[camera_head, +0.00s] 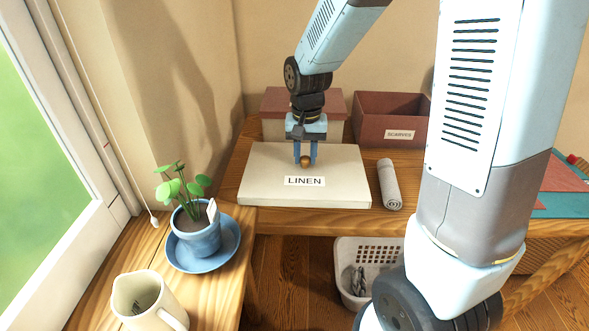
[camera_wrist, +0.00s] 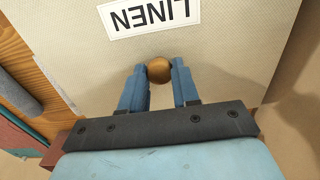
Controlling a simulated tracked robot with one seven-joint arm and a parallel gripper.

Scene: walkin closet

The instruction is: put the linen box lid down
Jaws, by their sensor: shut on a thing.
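The linen box lid (camera_head: 264,168) is a flat cream slab with a LINEN label and a round wooden knob (camera_head: 306,160) on top. It appears over the wooden table, in front of the back boxes; I cannot tell whether its underside touches the table. My gripper (camera_head: 305,154) points down from above with its blue fingers shut on the knob. In the wrist view, the fingers of my gripper (camera_wrist: 159,80) close on both sides of the knob (camera_wrist: 159,70), and the lid (camera_wrist: 230,55) fills most of the view.
A maroon-lidded box (camera_head: 330,104) and a maroon SCARVES box (camera_head: 394,118) stand behind. A rolled grey towel (camera_head: 388,184) lies close to the lid's right edge. A potted plant (camera_head: 196,232) and a cream jug (camera_head: 148,303) stand at left. A white basket (camera_head: 347,262) is below.

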